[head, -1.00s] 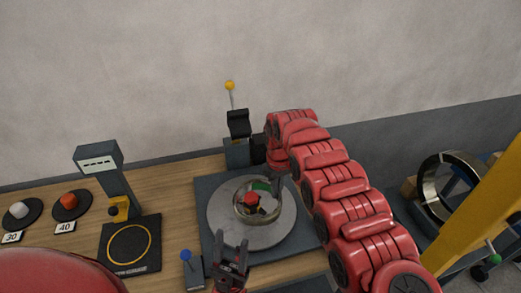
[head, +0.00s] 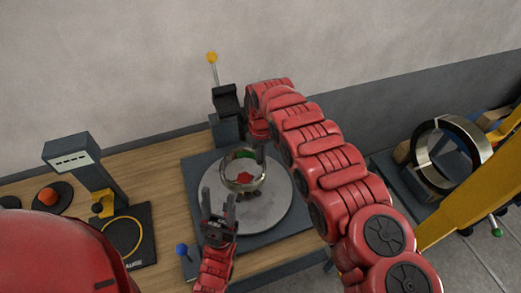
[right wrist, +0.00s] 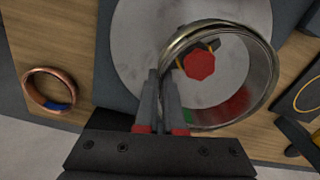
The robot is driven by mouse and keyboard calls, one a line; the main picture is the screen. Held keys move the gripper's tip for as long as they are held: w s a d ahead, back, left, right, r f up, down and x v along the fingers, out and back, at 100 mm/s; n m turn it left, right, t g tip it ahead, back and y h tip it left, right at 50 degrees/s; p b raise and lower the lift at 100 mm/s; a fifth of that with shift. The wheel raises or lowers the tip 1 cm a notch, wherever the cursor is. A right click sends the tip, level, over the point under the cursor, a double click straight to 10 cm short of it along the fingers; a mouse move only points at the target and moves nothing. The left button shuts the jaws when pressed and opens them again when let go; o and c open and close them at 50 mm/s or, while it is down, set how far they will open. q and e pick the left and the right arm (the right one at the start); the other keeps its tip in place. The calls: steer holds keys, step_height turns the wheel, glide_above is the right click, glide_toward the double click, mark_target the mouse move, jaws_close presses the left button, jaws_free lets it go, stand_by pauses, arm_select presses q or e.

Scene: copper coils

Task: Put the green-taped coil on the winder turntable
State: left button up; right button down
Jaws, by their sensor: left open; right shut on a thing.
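The green-taped coil (head: 258,181) is a shiny metal ring with a green patch (right wrist: 211,103) on its inner side. My right gripper (right wrist: 160,75) is shut on the coil's rim; its tips are partly hidden behind the ring in the head view (head: 262,150). The coil is held over the winder turntable (head: 270,206), a round grey plate on a dark base. The turntable's red-topped hub (right wrist: 200,65) shows through the ring's opening, off its middle in the wrist view. The coil appears raised above the plate. My left gripper (head: 218,193) is open and empty at the plate's front left.
A blue-taped copper coil (right wrist: 47,104) lies on wood in the wrist view. A scale (head: 122,238) with a display post stands left. A yellow-knobbed lever (head: 212,60) stands behind the turntable, a blue-knobbed one (head: 182,249) at its front left. A large metal ring (head: 421,160) stands right.

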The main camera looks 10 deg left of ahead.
steer(key=shift+f+b, duration=1.85)
steer(key=shift+f, duration=2.1)
steer(key=c, duration=1)
jaws_free()
steer(key=shift+o, duration=0.2)
step_height(320, 180, up, 8)
steer(key=p, duration=0.5)
steer(key=shift+w+r, duration=0.1)
steer(key=shift+r, duration=0.15)
step_height(320, 180, up, 8)
steer(key=shift+p, duration=0.95)
steer(key=shift+r, duration=0.5)
steer(key=shift+f, duration=0.1)
